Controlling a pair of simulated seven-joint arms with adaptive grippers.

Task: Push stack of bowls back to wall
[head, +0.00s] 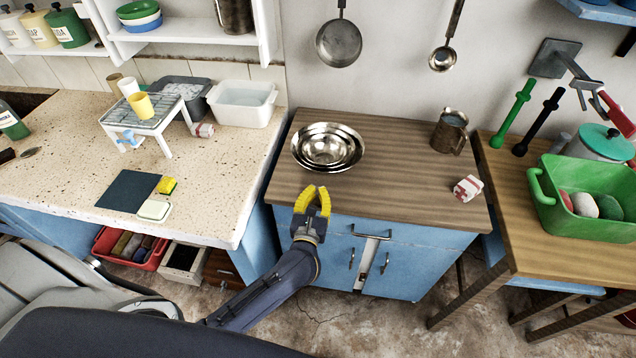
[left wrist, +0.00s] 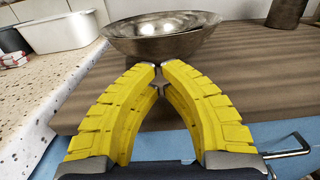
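A stack of shiny metal bowls (head: 328,147) stands nested near the left side of the brown wooden worktop (head: 400,168). In the left wrist view the bowls (left wrist: 160,40) sit just beyond my fingertips. The pale wall (head: 400,85) rises behind the worktop, with bare wood between it and the stack. My left gripper (head: 316,189), with yellow fingers, is at the worktop's front edge, on the near side of the bowls. Its fingertips come together in the left wrist view (left wrist: 158,68), with nothing held. Whether they touch the bowls is unclear. My right gripper is not in view.
A metal mug (head: 450,131) and a red-and-white packet (head: 467,188) stand at the worktop's right. A pan (head: 339,45) and a ladle (head: 443,58) hang on the wall above. A speckled counter with a white basin (head: 242,104) adjoins on the left.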

